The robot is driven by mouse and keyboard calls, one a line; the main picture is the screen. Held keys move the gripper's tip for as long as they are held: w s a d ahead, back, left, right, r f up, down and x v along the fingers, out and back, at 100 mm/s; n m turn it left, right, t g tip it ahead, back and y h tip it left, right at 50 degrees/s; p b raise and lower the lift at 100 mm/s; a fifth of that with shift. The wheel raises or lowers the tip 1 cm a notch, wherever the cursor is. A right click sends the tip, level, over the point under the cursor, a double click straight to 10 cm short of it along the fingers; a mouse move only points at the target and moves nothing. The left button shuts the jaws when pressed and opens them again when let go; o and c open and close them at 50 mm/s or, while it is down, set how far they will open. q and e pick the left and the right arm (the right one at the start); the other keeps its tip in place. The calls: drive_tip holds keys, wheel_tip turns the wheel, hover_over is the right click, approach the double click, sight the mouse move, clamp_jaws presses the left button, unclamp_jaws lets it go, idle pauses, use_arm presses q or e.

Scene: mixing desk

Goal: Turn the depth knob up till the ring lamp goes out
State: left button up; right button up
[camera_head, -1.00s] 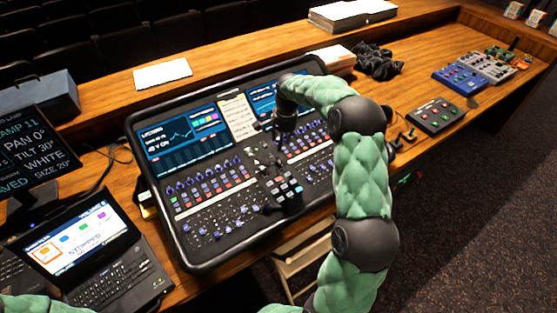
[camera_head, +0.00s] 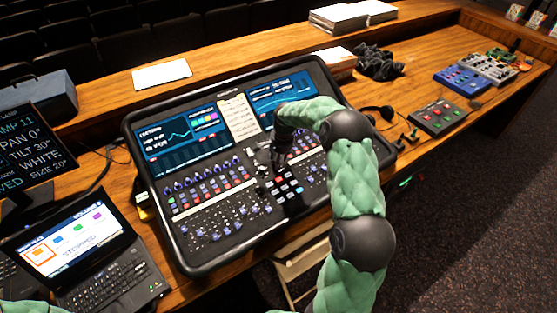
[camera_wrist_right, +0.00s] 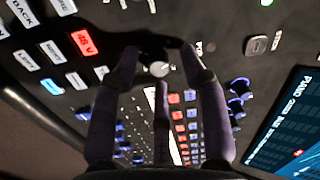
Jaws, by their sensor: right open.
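The mixing desk (camera_head: 185,245) stands on the wooden table with its two screens lit. My right gripper (camera_head: 277,168) reaches down over the middle of its panel. In the right wrist view my right gripper (camera_wrist_right: 160,52) is open, with its dark fingers on either side of a small pale round knob (camera_wrist_right: 158,69). I cannot tell whether the fingers touch it. Its label is too blurred to read, so I cannot tell if it is the depth knob. I cannot make out a ring lamp. My left gripper is out of view.
Blue-ringed knobs (camera_wrist_right: 240,88) and lit buttons (camera_wrist_right: 84,42) crowd the panel around my right fingers. A laptop (camera_head: 85,255) stands at the left. Headphones (camera_head: 378,112) and a small button box (camera_head: 437,117) lie to the right. Bare wood shows behind the desk.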

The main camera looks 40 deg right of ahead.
drive_tip(key=shift+f, duration=0.15)
drive_tip(key=shift+c, duration=0.3)
clamp_jaws()
drive_tip(key=shift+n, duration=0.6)
drive_tip(key=shift+o, duration=0.3)
unclamp_jaws()
